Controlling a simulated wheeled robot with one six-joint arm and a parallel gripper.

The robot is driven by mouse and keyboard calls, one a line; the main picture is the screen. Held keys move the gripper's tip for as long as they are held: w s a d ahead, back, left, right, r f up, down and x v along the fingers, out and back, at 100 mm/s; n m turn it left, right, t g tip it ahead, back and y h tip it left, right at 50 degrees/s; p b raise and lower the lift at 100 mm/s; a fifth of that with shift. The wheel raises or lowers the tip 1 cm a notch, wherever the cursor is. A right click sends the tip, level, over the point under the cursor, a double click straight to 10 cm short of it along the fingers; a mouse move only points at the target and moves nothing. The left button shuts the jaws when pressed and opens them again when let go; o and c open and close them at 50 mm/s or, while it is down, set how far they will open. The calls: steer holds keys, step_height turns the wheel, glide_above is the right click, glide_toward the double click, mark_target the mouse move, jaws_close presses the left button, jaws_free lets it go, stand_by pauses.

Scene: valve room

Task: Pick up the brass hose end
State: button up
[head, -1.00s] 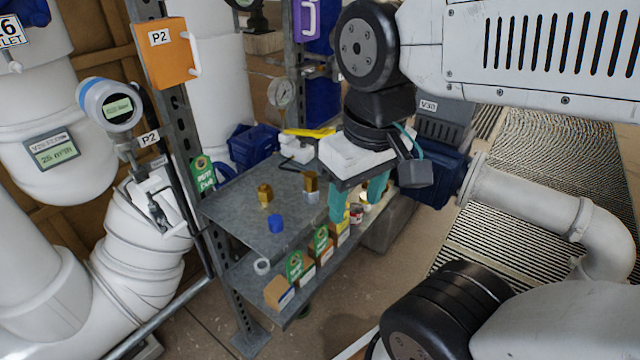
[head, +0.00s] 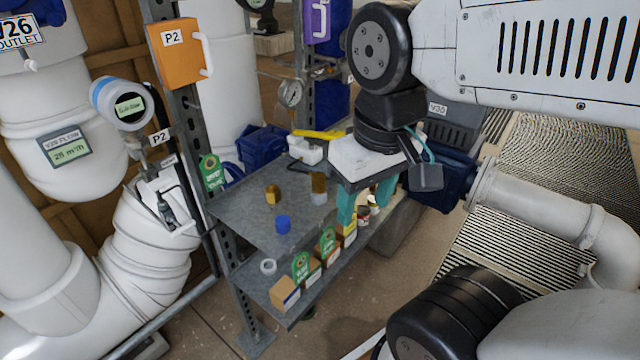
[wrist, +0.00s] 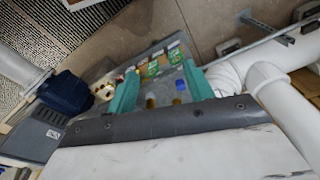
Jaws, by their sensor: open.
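Two brass pieces stand on the grey metal shelf top (head: 250,212) in the head view. One is a short hex-shaped brass piece (head: 272,194). The other is a taller brass piece (head: 318,183) with a pale lower part, nearer my gripper. I cannot tell for sure which is the hose end. My gripper (head: 363,212) has teal fingers, apart and empty, at the right end of the shelf, to the right of both pieces. In the wrist view, brass pieces (wrist: 150,101) show small between the fingers of my gripper (wrist: 160,68), beyond them.
A blue cap-like piece (head: 283,224) sits on the shelf in front of the brass pieces. A lower shelf holds small boxes (head: 285,293) with green tags and a white ring (head: 268,267). A steel upright (head: 190,130) stands at left, and a white pipe (head: 540,203) at right.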

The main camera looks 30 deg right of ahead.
steer(key=shift+o, duration=0.6)
steer(key=m+g, duration=0.2)
steer(key=m, duration=2.1)
glide_above(318, 175)
steer(key=f, duration=0.9)
steer(key=shift+s+f, duration=0.1)
steer(key=shift+s, duration=0.25)
steer(key=shift+w+m+t, duration=0.1)
steer(key=shift+m+t, duration=0.2)
steer(key=shift+m, duration=0.4)
step_height(318, 175, down, 8)
steer(key=shift+w+r, duration=0.1)
steer(key=shift+w, duration=0.05)
steer(key=shift+c, duration=0.4)
